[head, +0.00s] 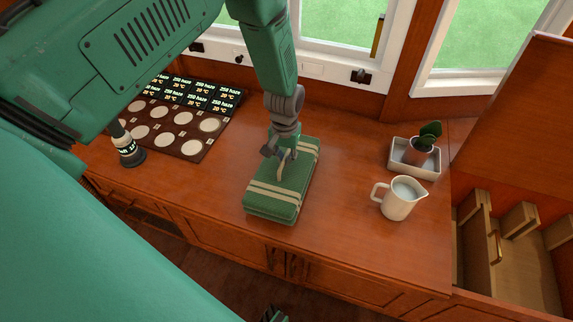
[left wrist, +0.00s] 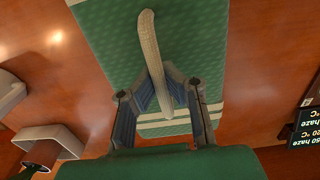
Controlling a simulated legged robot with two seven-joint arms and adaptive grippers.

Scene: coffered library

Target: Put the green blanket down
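The green blanket (head: 285,182) is a folded block with cream stripes and a pale cord handle on top. It is over the middle of the wooden counter; I cannot tell if it rests on it or hangs just above. My left gripper (head: 283,155) is directly above it, pointing down. In the left wrist view, the fingertips of my left gripper (left wrist: 160,76) close in on both sides of the pale cord handle (left wrist: 149,40), with the blanket (left wrist: 100,40) behind. Only a small dark piece, perhaps of my right gripper (head: 273,314), shows at the bottom edge.
On the counter (head: 335,215), a white jug (head: 398,199) and a white tray (head: 403,170) with a potted cactus (head: 425,147) stand right. A dark board with pale discs (head: 180,138) and a dark bottle (head: 127,148) are left. Counter around the blanket is bare.

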